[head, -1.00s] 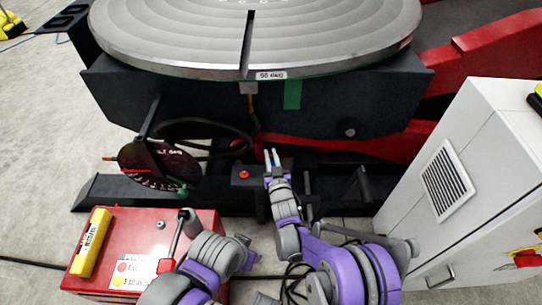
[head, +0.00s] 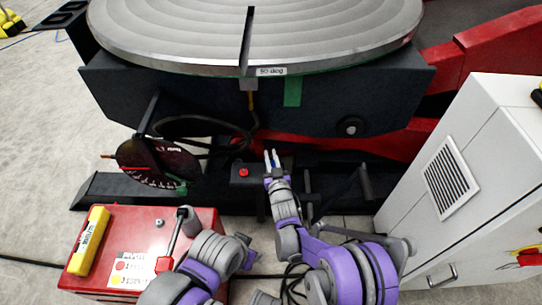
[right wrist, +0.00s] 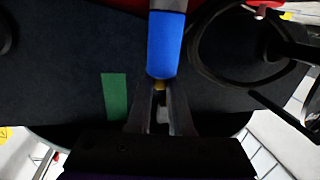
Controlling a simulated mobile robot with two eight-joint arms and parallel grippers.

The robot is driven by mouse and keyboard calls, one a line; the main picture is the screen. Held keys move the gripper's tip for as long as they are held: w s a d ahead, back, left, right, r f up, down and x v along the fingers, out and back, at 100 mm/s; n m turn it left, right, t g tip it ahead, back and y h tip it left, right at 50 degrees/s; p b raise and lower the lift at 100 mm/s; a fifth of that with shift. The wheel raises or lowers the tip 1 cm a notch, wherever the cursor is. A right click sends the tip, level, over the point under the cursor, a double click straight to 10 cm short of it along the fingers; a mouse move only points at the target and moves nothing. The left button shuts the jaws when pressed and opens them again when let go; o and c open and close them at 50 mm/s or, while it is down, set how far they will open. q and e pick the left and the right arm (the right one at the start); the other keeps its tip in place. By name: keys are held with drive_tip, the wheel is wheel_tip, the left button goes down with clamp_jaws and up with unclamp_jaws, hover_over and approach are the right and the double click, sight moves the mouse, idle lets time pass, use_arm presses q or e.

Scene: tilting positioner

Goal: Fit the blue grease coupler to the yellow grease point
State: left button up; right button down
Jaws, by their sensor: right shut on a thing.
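In the right wrist view the blue grease coupler (right wrist: 165,48) is a blue cylinder with a grey end at the top edge. Its lower end is at the fingertips of my right gripper (right wrist: 160,88), which is shut on it. A small yellowish bit shows at that end; I cannot tell whether it belongs to the coupler or lies behind it. In the head view my right gripper (head: 271,158) points away, in front of the dark machine base. My left gripper's fingers are not visible.
The round grey table (head: 180,40) sits on a dark body with a green strip (head: 292,92). A black hose (head: 190,122) loops beside a dial (head: 150,165). A red box (head: 200,215) stands front left, a white cabinet (head: 480,140) at right.

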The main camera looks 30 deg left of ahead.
drive_tip(key=shift+f, duration=0.2)
drive_tip(key=c, duration=0.7)
unclamp_jaws()
drive_tip(key=shift+c, duration=0.2)
drive_tip(key=p+v, duration=0.1)
drive_tip(key=v, duration=0.9)
drive_tip(key=shift+s+d, duration=0.25)
drive_tip(key=shift+s, duration=0.05)
